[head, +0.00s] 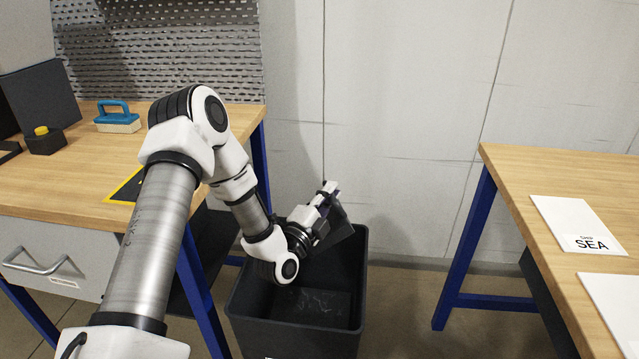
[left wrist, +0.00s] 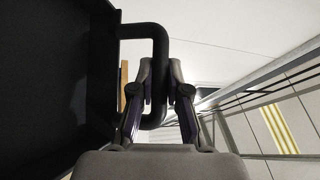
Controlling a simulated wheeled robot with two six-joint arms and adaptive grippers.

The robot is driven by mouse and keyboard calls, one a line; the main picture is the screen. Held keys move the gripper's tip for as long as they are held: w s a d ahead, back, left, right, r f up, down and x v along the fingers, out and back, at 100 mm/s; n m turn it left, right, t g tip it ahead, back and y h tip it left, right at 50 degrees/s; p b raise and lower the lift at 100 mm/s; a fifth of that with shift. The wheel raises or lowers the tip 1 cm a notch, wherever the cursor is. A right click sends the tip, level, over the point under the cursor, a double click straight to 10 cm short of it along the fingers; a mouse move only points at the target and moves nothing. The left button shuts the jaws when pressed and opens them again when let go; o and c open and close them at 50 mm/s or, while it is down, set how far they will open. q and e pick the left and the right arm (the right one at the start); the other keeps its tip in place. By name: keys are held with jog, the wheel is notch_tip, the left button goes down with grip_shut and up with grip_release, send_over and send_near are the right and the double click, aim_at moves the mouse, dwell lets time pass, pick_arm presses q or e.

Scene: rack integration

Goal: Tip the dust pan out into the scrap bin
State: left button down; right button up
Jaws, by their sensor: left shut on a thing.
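The scrap bin (head: 290,341) is a dark open-topped box on the floor between the two benches. My left gripper (head: 328,194) is over the back part of the bin, shut on the handle of the dust pan. The dark dust pan (head: 343,222) shows only partly in the head view, tilted above the bin opening and partly hidden behind my wrist. In the left wrist view the black pan (left wrist: 50,85) fills the left side, and its bent handle (left wrist: 158,55) runs between the fingers (left wrist: 160,90). Faint grey marks show on the bin's inside. My right gripper is out of view.
A wooden bench (head: 50,185) with blue legs stands left, carrying a blue-handled brush (head: 118,120) and a black block with a yellow knob (head: 45,142). Another bench (head: 540,172) on the right holds white cards (head: 575,224). A pale wall is behind the bin.

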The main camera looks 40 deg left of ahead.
pick_arm(q)
jog(key=w+d+f+m+g+p, duration=0.2)
jog(key=w+d+f+m+g, duration=0.1)
jog(key=w+f+m+g, duration=0.1)
jog(key=shift+h, duration=0.4)
jog(key=r+p, duration=0.2)
jog(key=p, duration=0.1)
jog(key=r+p, duration=0.3)
jog(key=shift+w+d+r, duration=0.1)
jog(key=shift+w+r, duration=0.1)
jog(key=shift+r, duration=0.15)
jog(key=shift+f, duration=0.1)
jog(key=s+d+h+p, duration=0.1)
jog(key=s+d, duration=0.1)
jog(key=d, duration=0.7)
jog(key=s+d+f+m+h+p, duration=0.1)
jog(key=d+p, duration=0.1)
jog(key=d, duration=0.8)
jog(key=shift+s+d+f+m, duration=0.25)
jog(key=shift+s+m, duration=0.05)
jog(key=shift+s, duration=0.1)
